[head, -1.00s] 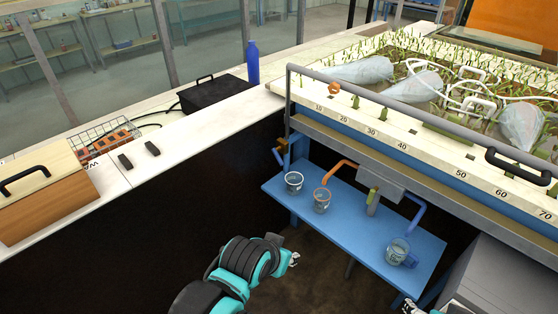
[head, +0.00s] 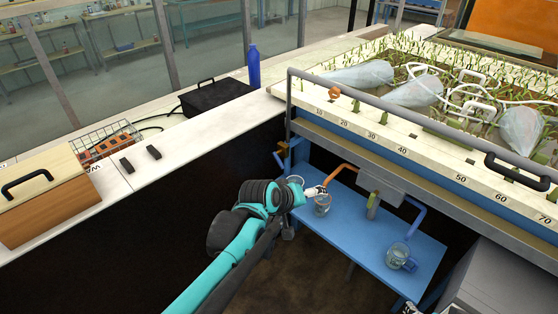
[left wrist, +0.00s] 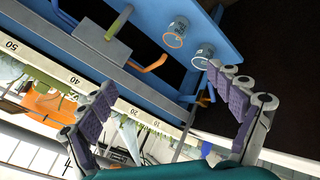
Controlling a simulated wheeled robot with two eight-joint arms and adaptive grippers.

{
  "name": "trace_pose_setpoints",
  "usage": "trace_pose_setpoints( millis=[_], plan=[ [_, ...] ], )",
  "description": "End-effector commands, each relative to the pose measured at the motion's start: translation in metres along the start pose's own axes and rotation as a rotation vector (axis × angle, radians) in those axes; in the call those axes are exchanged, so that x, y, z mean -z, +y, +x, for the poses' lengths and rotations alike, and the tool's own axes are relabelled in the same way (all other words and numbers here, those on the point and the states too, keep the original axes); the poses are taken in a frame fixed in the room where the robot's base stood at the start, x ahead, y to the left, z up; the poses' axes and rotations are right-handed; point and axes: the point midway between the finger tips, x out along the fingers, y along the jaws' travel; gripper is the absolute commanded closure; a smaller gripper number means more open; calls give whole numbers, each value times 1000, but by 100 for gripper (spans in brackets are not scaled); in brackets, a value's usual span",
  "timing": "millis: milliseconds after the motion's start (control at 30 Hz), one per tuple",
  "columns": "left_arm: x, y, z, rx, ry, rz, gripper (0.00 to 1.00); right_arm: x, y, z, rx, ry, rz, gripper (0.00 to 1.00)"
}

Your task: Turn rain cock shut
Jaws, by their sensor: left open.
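A small valve with a blue body and an orange part (head: 281,150) sits low on the grey pipe at the flume's left end; I cannot be sure it is the rain cock. In the left wrist view its orange part (left wrist: 204,98) shows between my fingers, nearer the right one. My left gripper (head: 315,191) is over the blue shelf's left end, right of that valve and apart from it. In the wrist view its fingers (left wrist: 163,88) are wide apart with nothing held. A sliver of what seems my right gripper (head: 410,308) shows at the bottom edge.
The blue shelf (head: 365,240) bears a white-rimmed cup (head: 294,181), partly hidden by my gripper, an orange-rimmed cup (head: 322,207) and a third cup (head: 398,254). An orange spout (head: 341,168) and a green handle (head: 372,202) are close. The grey pipe (head: 380,103) runs above.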

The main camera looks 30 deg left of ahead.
Motion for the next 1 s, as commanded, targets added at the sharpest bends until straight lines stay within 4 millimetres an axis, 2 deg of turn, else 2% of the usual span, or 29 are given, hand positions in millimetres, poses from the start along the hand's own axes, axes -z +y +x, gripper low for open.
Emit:
trace_pose_setpoints(
  millis=[33, 167, 267, 367, 500, 667, 800, 900, 1000],
  plan=[
    [22, 3, 16, -23, 16, -91, 9, 1, 0, -2, 0, 0, 0, 22],
    [69, 3, 56, -97, 50, -336, 9, 3, 0, -4, 0, 0, 0, 22],
    [103, -6, 88, -156, 74, -525, 9, 4, 0, -6, 0, 0, 0, 22],
    [135, -21, 120, -220, 96, -713, 9, 5, 0, -7, 0, 0, 0, 22],
    [172, -56, 164, -315, 122, -973, 9, 7, 0, -10, 0, 0, 0, 22],
    [202, -107, 206, -429, 145, -1249, 9, 9, 0, -12, 0, 0, 0, 22],
    [212, -144, 230, -507, 153, -1420, 9, 10, 0, -14, 0, 0, 0, 22],
    [215, -160, 239, -541, 154, -1491, 9, 10, 0, -14, 0, 0, 0, 22],
    [216, -167, 244, -557, 154, -1522, 9, 10, 0, -14, 0, 0, 0, 22]
  ],
)
